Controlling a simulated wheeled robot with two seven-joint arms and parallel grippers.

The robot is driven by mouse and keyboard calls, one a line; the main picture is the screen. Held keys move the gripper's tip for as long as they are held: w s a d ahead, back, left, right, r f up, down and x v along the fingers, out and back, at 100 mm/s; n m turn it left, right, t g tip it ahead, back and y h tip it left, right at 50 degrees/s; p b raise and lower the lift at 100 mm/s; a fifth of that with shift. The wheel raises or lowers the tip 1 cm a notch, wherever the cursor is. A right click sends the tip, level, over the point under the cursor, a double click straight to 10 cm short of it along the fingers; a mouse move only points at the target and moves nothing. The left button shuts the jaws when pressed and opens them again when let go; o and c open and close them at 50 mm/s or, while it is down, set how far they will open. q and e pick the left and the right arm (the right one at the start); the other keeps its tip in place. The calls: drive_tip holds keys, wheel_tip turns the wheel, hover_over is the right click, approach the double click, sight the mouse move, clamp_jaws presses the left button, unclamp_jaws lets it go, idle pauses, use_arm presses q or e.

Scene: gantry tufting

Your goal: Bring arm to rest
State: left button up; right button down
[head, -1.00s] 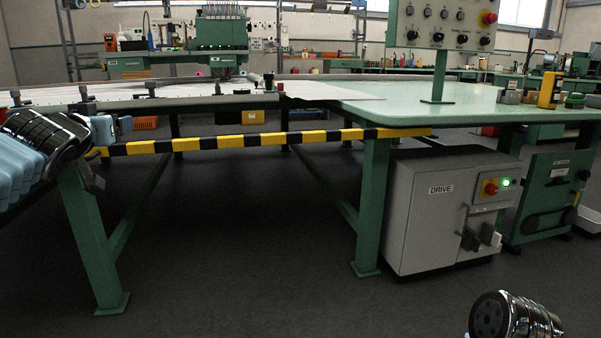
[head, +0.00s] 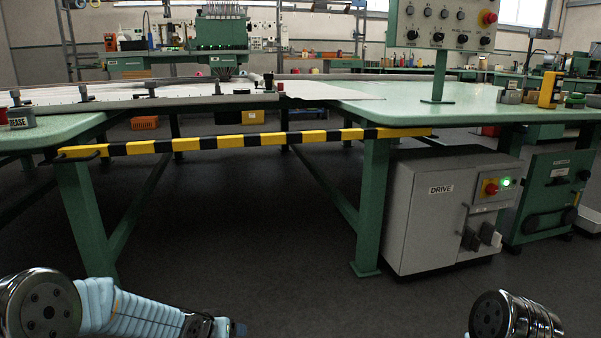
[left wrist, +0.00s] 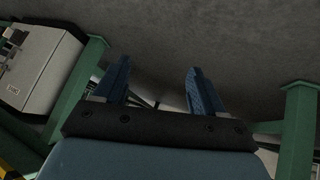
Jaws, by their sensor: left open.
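My left arm lies low along the bottom left of the head view, with its light blue forearm level and my left gripper (head: 236,329) at its right end, partly cut off by the frame edge. In the left wrist view my left gripper (left wrist: 156,82) shows two blue fingers spread apart with nothing between them. The dark floor (left wrist: 215,35) lies beyond the fingers. The gripper is below the table level and clear of the table. At the bottom right of the head view a dark chrome joint of my right arm shows; its gripper is out of frame.
A green machine table (head: 440,113) spans the view, with a yellow-black striped bar (head: 240,143) along its front. Green legs (head: 85,220) stand behind my left arm. A grey DRIVE cabinet (head: 425,215) stands at right. A GREASE tin (head: 21,118) sits at the left table corner. The middle floor is clear.

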use_arm(q)
drive_tip(key=s+d+f+n+g, duration=0.1)
drive_tip(key=s+d+f+g, duration=0.2)
drive_tip(key=s+f, duration=0.9)
drive_tip(key=s+d+f+n+g, duration=0.1)
drive_tip(key=s+d+f+g, duration=0.3)
drive_tip(key=s+f, duration=0.85)
drive_tip(key=s+r+p, duration=0.2)
drive_tip(key=r+p, duration=0.7)
drive_tip(key=r, duration=0.1)
drive_tip(key=s+r+h+p, duration=0.1)
drive_tip(key=r+p, duration=0.7)
drive_tip(key=r, duration=0.3)
drive_tip(key=shift+s+p, duration=0.35)
drive_tip(key=shift+s, duration=0.05)
